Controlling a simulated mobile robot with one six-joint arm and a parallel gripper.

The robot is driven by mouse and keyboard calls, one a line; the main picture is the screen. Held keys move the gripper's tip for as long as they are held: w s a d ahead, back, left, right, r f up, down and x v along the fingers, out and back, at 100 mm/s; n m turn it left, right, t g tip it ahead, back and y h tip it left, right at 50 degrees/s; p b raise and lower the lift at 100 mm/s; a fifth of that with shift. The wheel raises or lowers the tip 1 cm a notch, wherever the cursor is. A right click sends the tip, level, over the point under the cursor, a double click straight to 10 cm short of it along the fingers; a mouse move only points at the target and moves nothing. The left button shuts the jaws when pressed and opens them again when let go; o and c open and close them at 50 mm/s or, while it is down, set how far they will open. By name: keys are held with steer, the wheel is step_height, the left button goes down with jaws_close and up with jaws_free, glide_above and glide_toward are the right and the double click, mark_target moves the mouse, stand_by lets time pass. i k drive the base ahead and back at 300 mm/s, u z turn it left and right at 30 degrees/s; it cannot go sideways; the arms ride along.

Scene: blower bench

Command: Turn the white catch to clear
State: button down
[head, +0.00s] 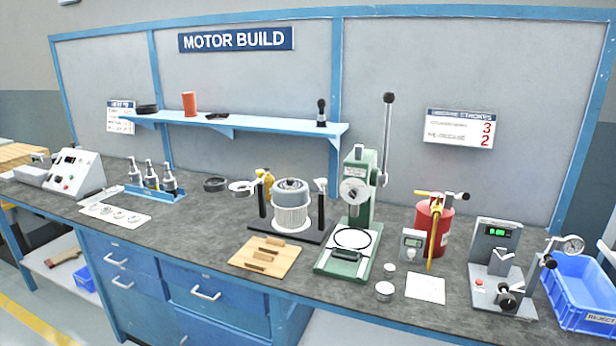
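A black fixture base (322,232) stands on the bench near the middle and carries a ribbed white cylinder with a grey top (291,190). A black post rises on each side of the cylinder. A small white piece (320,184) sits on top of the right post and looks like the white catch. My gripper is not in view.
A green press (357,190) with a tall lever stands just right of the fixture. A red canister (432,222) and blue bin (585,290) are further right.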

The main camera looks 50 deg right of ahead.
mark_target(321, 183)
steer(key=u, duration=0.05)
steer(key=i, duration=1)
steer(key=z, duration=0.05)
